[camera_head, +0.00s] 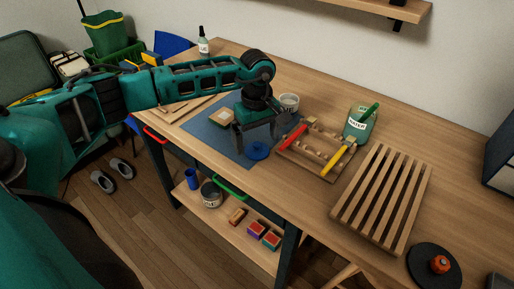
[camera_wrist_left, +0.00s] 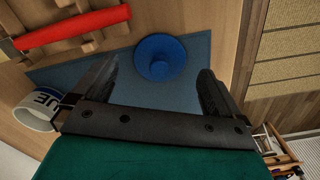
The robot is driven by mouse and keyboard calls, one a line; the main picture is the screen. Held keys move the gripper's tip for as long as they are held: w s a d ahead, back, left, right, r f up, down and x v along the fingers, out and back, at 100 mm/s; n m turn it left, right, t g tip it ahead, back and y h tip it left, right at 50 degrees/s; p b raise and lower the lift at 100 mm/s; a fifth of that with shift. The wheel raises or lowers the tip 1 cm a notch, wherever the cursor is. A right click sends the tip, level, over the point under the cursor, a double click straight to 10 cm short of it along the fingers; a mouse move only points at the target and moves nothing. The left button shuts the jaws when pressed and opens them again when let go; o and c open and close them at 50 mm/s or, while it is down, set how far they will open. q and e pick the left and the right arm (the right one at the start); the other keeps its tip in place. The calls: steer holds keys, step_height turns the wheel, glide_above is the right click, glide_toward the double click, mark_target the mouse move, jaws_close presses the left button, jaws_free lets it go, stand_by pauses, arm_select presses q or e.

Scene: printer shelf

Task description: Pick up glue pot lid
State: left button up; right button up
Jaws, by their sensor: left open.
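The glue pot lid is a round blue disc with a raised knob (camera_head: 258,151), lying on the blue mat (camera_head: 203,131) near its front right edge. It also shows in the left wrist view (camera_wrist_left: 160,57), between and beyond my fingertips. My left gripper (camera_head: 256,140) is open and empty, pointing down just above and behind the lid. The white glue pot (camera_head: 289,101) stands behind the gripper; in the left wrist view it (camera_wrist_left: 36,114) is partly cut off, with the letters "UE" showing. My right gripper is not in view.
A wooden rack (camera_head: 316,155) with a red and a yellow tool stands close right of the lid. A green-capped jar (camera_head: 359,122) and a slatted wooden board (camera_head: 382,200) are further right. A small tan block (camera_head: 222,117) lies on the mat to the left.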

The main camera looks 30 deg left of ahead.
arm_select(q)
steer(key=shift+f, duration=0.95)
steer(key=c, duration=1.1)
steer(key=shift+r, duration=0.2)
